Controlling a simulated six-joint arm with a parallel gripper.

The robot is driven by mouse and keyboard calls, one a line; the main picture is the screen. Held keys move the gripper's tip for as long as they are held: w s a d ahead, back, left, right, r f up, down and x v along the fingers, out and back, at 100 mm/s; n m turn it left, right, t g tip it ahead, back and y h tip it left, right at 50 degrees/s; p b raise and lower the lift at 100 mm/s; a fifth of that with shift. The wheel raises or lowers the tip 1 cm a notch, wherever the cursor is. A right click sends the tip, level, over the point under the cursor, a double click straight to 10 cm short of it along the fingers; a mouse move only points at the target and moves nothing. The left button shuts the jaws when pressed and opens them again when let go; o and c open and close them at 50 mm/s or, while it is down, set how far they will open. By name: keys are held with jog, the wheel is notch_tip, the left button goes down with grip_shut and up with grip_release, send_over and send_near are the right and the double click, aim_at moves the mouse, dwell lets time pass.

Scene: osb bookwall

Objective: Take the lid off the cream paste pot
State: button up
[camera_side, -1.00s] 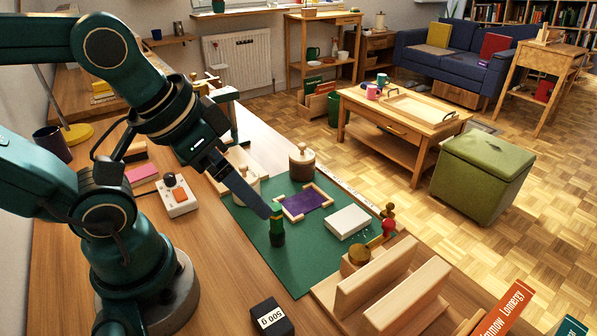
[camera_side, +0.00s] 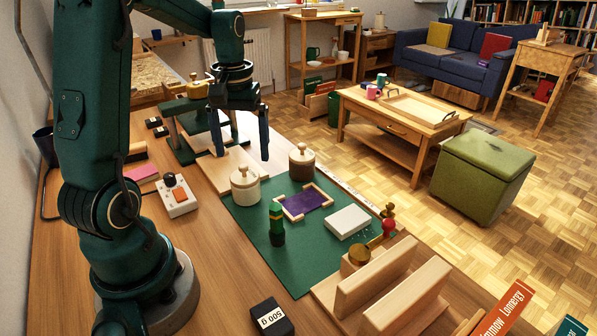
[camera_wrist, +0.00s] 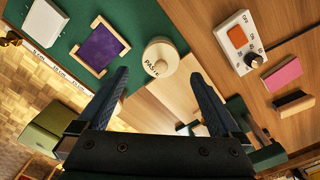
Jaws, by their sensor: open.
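The cream paste pot (camera_side: 245,193) stands upright at the left back edge of the green mat, with its round knobbed lid (camera_side: 243,177) on. The wrist view looks down on this lid (camera_wrist: 160,57), and "PASTE" lettering shows beside it. My gripper (camera_side: 242,157) points down with its fingers spread wide, empty, behind and above the pot. In the wrist view, my gripper's fingertips (camera_wrist: 160,75) lie to either side of the pot's near edge, apart from it.
A brown lidded pot (camera_side: 302,165) stands to the right. A green marker-like cylinder (camera_side: 277,225), a purple framed tray (camera_side: 304,202) and a white block (camera_side: 348,222) are on the green mat (camera_side: 300,262). A switch box (camera_side: 177,197) sits left. Wooden dividers (camera_side: 375,278) stand at front right.

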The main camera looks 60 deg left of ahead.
aim_at(243, 166)
jog(key=shift+f, duration=2.5)
jog(key=shift+c, duration=0.3)
jog(key=c, duration=1.2)
